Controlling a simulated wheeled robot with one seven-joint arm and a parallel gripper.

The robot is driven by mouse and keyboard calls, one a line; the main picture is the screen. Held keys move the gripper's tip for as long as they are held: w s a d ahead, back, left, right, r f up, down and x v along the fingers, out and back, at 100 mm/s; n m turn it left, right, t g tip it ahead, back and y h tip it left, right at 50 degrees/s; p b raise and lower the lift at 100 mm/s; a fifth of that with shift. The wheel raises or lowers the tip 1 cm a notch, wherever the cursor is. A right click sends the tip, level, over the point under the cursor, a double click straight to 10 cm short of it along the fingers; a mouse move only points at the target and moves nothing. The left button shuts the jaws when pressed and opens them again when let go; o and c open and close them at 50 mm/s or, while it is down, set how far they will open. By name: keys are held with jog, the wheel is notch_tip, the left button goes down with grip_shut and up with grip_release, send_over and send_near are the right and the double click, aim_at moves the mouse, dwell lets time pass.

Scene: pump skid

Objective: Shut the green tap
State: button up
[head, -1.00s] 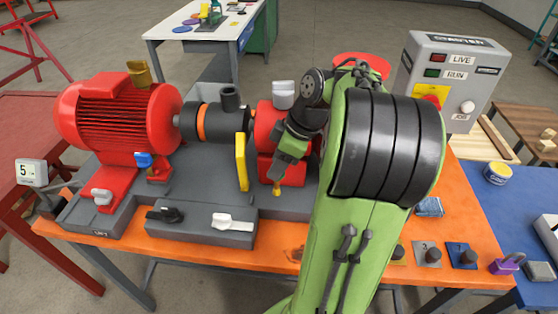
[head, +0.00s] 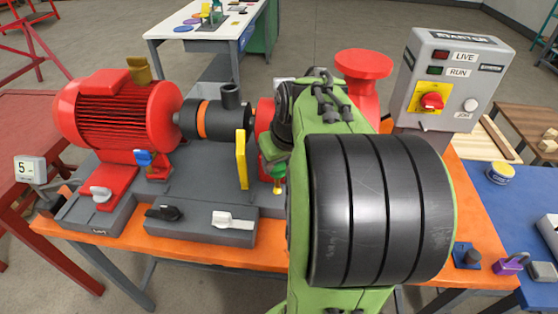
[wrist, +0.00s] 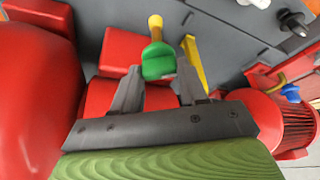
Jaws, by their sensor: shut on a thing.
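The green tap (wrist: 157,62) shows in the wrist view as a green handle with a yellow end. It sits in front of the red pump body. In the head view a small bright green part of it (head: 279,170) shows low on the pump, partly hidden by my arm. My gripper (wrist: 159,70) is shut on the green handle, with one finger on each side. In the head view my arm hides most of my gripper.
A yellow lever (head: 242,160) stands just left of the tap. A blue tap (head: 143,158) sits by the red motor (head: 120,110). A black knob (head: 165,214) and a white lever (head: 232,220) are on the front box. The starter box (head: 455,75) stands at right.

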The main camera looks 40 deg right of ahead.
jog(key=m+h, duration=0.1)
jog(key=m, duration=0.2)
jog(key=m+g+h, duration=0.1)
jog(key=m, duration=0.2)
jog(key=shift+w+a+g, duration=0.1)
jog(key=shift+a+g, duration=0.05)
jog(key=shift+g, duration=0.15)
jog(key=shift+m, duration=0.3)
jog(key=o, duration=1.1)
jog(key=shift+c, duration=0.2)
jog(key=p+v, duration=0.5)
jog(key=v, duration=1)
jog(key=shift+a+r+p, duration=0.15)
jog(key=shift+r+p, duration=0.2)
jog(key=shift+p, duration=0.05)
